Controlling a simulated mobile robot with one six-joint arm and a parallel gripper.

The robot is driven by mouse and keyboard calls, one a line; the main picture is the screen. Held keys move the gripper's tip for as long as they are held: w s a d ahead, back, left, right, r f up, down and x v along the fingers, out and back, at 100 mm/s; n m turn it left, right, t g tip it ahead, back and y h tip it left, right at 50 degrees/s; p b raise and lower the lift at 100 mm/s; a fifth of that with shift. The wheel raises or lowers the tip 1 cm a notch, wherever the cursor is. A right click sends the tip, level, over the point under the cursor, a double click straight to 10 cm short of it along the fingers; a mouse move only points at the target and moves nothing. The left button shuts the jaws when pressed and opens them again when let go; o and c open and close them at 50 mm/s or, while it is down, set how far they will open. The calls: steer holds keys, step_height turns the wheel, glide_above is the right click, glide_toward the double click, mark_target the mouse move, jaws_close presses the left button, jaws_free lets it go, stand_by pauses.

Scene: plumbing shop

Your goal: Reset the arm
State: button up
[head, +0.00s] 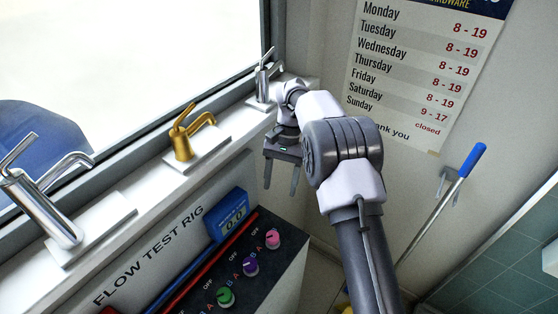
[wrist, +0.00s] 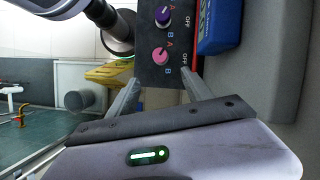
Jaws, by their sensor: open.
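My arm reaches up from the bottom of the head view, with a grey and white elbow bent at the middle. My gripper (head: 281,192) hangs with its fingers pointing down, beyond the right end of the flow test rig (head: 152,255). In the wrist view the two fingers of my gripper (wrist: 158,88) are spread apart with nothing between them. The rig's pink knob (head: 272,239) lies below the gripper and also shows in the wrist view (wrist: 160,54).
A chrome faucet (head: 42,200), a gold faucet (head: 186,135) and a smaller chrome faucet (head: 263,80) stand on the sill. A blue meter (head: 228,214) sits on the rig. An hours poster (head: 420,70) and a blue-handled pole (head: 440,205) are at the right.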

steer(key=s+d+r+t+b, duration=0.3)
steer(key=s+r+b, duration=0.2)
steer(key=s+r, duration=0.15)
steer(key=s+d+r+t+b, duration=0.2)
steer(key=s+r+b, duration=0.3)
steer(key=s, duration=0.3)
steer(key=s+d+f+t+b, duration=0.1)
steer(key=s+f+t+b, duration=0.1)
steer(key=s+f, duration=0.2)
steer(key=s+d+f+t+b, duration=0.1)
steer(key=s+f+t+b, duration=0.2)
steer(key=s, duration=0.8)
steer(key=shift+s+f+b, duration=0.15)
steer(key=shift+f+b, duration=0.15)
steer(key=shift+f, duration=0.15)
